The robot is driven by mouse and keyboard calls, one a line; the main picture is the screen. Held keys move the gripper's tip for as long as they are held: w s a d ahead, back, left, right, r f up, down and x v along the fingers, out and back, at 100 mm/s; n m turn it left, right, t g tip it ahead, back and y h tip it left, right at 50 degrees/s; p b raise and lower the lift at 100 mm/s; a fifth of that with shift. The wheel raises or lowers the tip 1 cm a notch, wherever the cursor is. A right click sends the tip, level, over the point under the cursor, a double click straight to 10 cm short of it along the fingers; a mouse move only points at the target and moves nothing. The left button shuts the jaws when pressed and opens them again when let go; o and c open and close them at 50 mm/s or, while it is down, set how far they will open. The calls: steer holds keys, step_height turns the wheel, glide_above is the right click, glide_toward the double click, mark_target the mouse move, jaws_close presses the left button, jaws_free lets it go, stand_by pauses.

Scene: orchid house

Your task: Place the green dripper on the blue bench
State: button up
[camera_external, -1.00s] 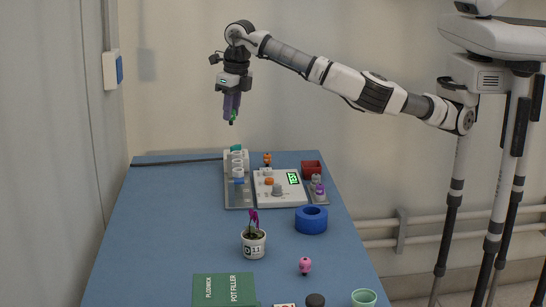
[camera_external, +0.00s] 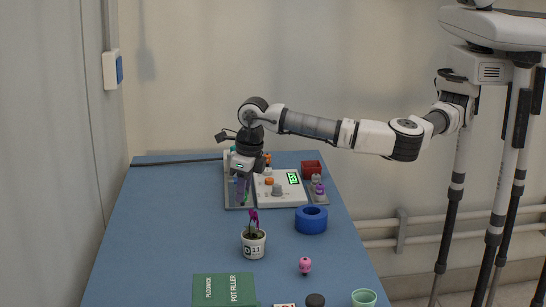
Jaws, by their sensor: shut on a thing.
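My gripper (camera_external: 242,200) points down at the far part of the blue bench (camera_external: 170,230). Its purple fingers are shut on the small green dripper (camera_external: 245,198), of which only a sliver shows at the fingertips. In the picture the fingertips overlap the near part of a grey rack (camera_external: 230,203). I cannot tell whether the dripper touches anything below it. The fingers and wrist hide part of the rack.
Right of my gripper are a white device (camera_external: 294,198) with a green display, a red box (camera_external: 312,169) and a blue ring (camera_external: 311,220). Nearer stand a potted purple plant (camera_external: 254,244) and a green box (camera_external: 224,289).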

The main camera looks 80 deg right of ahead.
mark_target(241, 184)
steer(key=shift+f+p, duration=0.8)
steer(key=shift+f, duration=2.85)
steer(key=shift+f, duration=0.1)
steer(key=o, duration=1)
steer(key=shift+c, duration=0.2)
steer(key=r+b, duration=0.1)
steer(key=r, duration=0.3)
steer(key=s+r+b, duration=0.1)
steer(key=r, duration=0.3)
steer(key=r+b, duration=0.2)
steer(key=r, duration=0.2)
steer(key=shift+s+a+r, duration=0.1)
steer(key=shift+s+a, duration=0.25)
